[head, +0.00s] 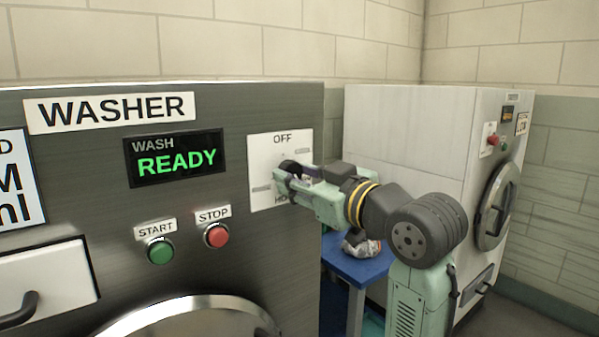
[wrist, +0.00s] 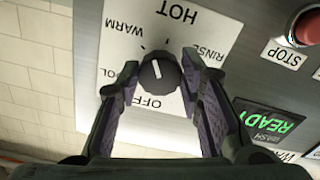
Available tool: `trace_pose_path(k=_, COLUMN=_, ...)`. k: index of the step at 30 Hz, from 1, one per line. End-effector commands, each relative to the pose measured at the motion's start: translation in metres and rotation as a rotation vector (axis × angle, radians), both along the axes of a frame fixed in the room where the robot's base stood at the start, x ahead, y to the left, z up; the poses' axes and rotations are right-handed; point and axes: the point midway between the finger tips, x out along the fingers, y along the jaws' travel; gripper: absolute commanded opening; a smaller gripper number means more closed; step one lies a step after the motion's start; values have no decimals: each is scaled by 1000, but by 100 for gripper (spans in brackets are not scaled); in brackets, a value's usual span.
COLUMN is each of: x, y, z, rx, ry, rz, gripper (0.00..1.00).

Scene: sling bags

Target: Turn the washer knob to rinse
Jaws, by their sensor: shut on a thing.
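The washer knob (wrist: 158,76) is round and black with a short white mark on its face. It sits on a white dial plate (wrist: 205,28), seen upside down in the wrist view, with HOT at the top, WARM upper left, RINSE at right and OFF below. The label at left is partly covered. I cannot tell which end of the mark is the pointer. My gripper (wrist: 161,70) has its purple-padded fingers on both sides of the knob, shut on it. In the head view my gripper (head: 284,180) covers most of the knob in front of the plate (head: 265,150).
The washer (head: 200,260) has a display (head: 176,157) reading WASH READY, a green start button (head: 160,250) and a red stop button (head: 216,235) left of the dial. A blue table (head: 362,268) and a second machine (head: 400,130) stand to the right.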

Motion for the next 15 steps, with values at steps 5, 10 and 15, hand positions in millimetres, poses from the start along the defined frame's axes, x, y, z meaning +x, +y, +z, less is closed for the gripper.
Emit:
trace_pose_path(k=5, x=0, y=1, z=1, rx=137, ry=101, rz=1, gripper=6)
trace_pose_path(k=10, x=-1, y=1, z=2, rx=268, ry=196, rz=1, gripper=6)
trace_pose_path(k=15, x=-1, y=2, z=2, rx=397, ry=291, rz=1, gripper=6)
